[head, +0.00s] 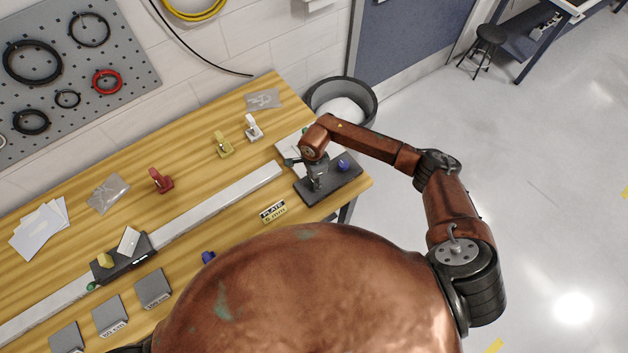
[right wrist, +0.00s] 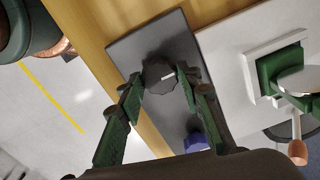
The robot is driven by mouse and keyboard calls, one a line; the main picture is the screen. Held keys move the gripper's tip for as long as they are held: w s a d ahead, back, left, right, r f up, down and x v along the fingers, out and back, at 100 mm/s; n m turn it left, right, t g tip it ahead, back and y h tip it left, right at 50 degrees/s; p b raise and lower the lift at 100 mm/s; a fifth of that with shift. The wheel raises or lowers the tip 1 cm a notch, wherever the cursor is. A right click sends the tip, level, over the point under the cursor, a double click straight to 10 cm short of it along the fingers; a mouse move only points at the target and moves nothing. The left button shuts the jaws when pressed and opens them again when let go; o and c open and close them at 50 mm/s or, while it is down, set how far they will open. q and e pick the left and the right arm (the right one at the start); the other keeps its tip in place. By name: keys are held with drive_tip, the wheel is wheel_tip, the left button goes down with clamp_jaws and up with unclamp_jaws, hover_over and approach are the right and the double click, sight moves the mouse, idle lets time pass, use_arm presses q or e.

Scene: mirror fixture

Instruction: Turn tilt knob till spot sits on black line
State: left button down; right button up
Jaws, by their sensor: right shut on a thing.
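My right gripper (head: 316,184) reaches down over a dark base plate (head: 345,186) at the right end of the bench. In the right wrist view its green fingers (right wrist: 160,82) are shut on a black knob (right wrist: 158,70) with a short white mark on top. A blue knob (head: 343,165) stands on the same plate, apart from the fingers; it also shows in the right wrist view (right wrist: 196,142). Beside the plate, the right wrist view shows a green mount (right wrist: 275,72) with a round pale disc. I cannot make out a light spot or black line. My left gripper is out of view.
A pale rail (head: 215,207) runs along the wooden bench (head: 195,175), carrying a dark carriage (head: 124,258) at left. Red (head: 160,181), yellow (head: 222,144) and white (head: 253,127) holders stand behind it. A small label plate (head: 272,211) lies in front. A bin (head: 345,98) stands behind the bench.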

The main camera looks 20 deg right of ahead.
drive_tip(key=c, duration=0.5)
drive_tip(key=shift+o, duration=0.2)
